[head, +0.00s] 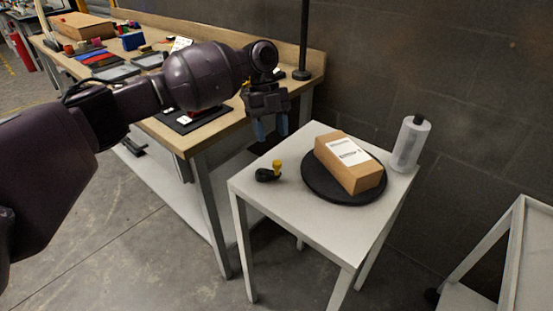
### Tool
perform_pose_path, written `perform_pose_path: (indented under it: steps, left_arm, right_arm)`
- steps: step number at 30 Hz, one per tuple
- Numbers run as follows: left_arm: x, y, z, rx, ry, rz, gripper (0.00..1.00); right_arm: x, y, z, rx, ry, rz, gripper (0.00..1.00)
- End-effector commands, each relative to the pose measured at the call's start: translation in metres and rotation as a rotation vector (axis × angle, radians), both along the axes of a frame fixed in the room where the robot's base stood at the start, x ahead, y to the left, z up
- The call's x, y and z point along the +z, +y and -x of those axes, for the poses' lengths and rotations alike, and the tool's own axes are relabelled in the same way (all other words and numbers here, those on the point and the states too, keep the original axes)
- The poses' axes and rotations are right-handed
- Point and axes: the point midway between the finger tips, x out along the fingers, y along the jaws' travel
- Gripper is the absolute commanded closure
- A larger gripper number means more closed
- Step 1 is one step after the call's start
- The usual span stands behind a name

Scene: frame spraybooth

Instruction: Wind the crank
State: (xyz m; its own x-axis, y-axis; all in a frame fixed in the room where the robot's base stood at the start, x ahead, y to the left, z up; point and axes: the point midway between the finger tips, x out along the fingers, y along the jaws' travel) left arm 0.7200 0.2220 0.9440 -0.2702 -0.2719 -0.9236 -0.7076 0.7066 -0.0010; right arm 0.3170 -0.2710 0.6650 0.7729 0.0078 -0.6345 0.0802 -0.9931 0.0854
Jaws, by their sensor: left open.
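The crank (266,176) is a small black piece with an upright yellow knob (277,166), near the left corner of the white table (322,232). A black round turntable (318,188) lies to its right, with a cardboard box (348,163) with a white label on it. My left gripper (270,130) points down with blue fingertips. It is open and empty, and appears above and behind the crank in the picture, apart from it. My right gripper is out of view.
A wooden workbench (215,140) with trays and parts is behind my arm. A grey block wall (440,70) closes off the back. A white frame (500,260) stands at lower right.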

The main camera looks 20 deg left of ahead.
Motion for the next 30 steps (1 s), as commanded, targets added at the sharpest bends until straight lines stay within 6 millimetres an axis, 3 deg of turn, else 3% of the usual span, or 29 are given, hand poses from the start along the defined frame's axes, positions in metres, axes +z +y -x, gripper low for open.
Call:
perform_pose_path:
  steps: [6, 12, 26, 30]
  left_arm:
    - [-0.038, -0.010, 0.011, 0.001, 0.004, -0.001, 0.50]
    - [-0.060, -0.017, 0.017, 0.001, 0.001, -0.001, 0.50]
    - [-0.071, -0.021, 0.021, 0.003, 0.000, -0.002, 0.50]
    - [-0.070, -0.021, 0.021, 0.003, 0.000, -0.002, 0.67]
  right_arm:
    - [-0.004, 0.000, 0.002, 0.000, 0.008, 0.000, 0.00]
    - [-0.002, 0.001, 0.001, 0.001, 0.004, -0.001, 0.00]
    - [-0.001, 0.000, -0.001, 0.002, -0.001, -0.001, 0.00]
    - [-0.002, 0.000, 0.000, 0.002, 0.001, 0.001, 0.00]
